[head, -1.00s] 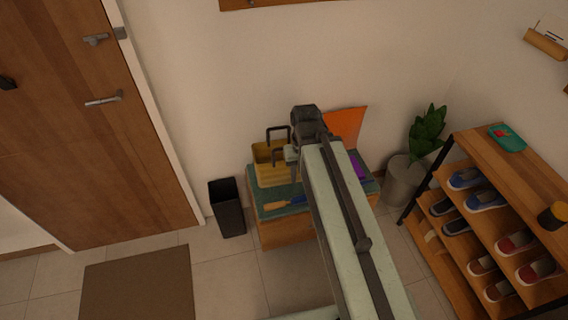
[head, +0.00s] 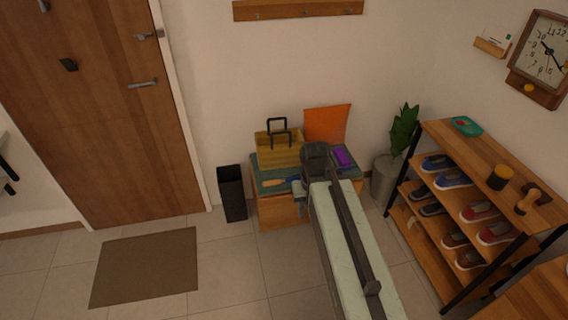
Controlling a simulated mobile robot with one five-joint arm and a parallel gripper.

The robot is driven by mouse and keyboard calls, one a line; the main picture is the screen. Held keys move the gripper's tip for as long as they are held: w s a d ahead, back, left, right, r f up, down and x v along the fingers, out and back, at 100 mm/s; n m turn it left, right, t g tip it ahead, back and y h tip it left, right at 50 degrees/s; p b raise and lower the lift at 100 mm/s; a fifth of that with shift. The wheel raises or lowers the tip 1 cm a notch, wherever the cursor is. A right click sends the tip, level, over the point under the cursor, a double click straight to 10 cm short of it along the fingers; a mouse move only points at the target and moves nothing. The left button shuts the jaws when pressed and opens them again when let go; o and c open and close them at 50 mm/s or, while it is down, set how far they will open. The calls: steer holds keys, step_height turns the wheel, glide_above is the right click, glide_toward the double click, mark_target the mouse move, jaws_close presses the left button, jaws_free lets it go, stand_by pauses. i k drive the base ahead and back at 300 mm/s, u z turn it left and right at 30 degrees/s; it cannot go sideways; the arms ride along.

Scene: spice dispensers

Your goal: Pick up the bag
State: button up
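The bag (head: 280,153) is yellow with two dark upright handles. It stands on the back left of a small wooden bench with a teal top (head: 268,187). My arm reaches up from the bottom of the head view, and its dark end with my gripper (head: 300,188) is over the front of the bench, to the right of and nearer than the bag. The gripper is apart from the bag. Its fingers are small and partly hidden by my arm, so I cannot see whether they are open.
An orange cushion (head: 327,123) and a purple item (head: 342,157) are on the bench, with a wooden-handled tool (head: 259,186) at its front. A black bin (head: 232,192) stands left. A plant (head: 403,130) and shoe rack (head: 455,150) stand right. Floor is clear around the mat (head: 146,267).

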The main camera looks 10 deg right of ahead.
mark_target(277, 148)
steer(key=z, duration=0.4)
steer(key=i, duration=1.65)
steer(key=z, duration=1.1)
steer(key=k, duration=1.4)
steer(key=u, duration=1.15)
